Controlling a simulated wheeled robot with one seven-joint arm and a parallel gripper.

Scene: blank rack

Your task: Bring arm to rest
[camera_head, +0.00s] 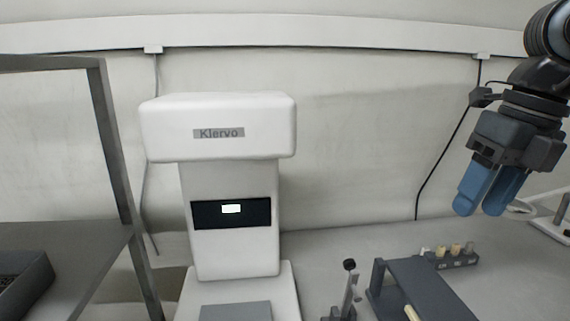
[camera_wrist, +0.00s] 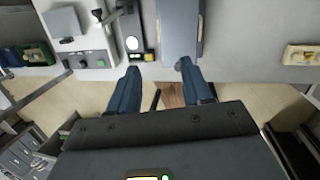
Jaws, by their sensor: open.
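My gripper (camera_head: 483,205) hangs at the right side of the head view, its two blue fingers pointing down. It is above the bench and apart from everything on it. In the wrist view my gripper (camera_wrist: 156,76) shows its two blue fingers spread apart with nothing between them. The floor and the bench edge show beyond the fingertips.
A white Klervo machine (camera_head: 230,180) stands on the bench. A dark rack (camera_head: 420,285) and a small block with several vials (camera_head: 455,258) sit at the lower right. A metal frame (camera_head: 115,150) rises at left. A tray (camera_wrist: 303,55) lies at right in the wrist view.

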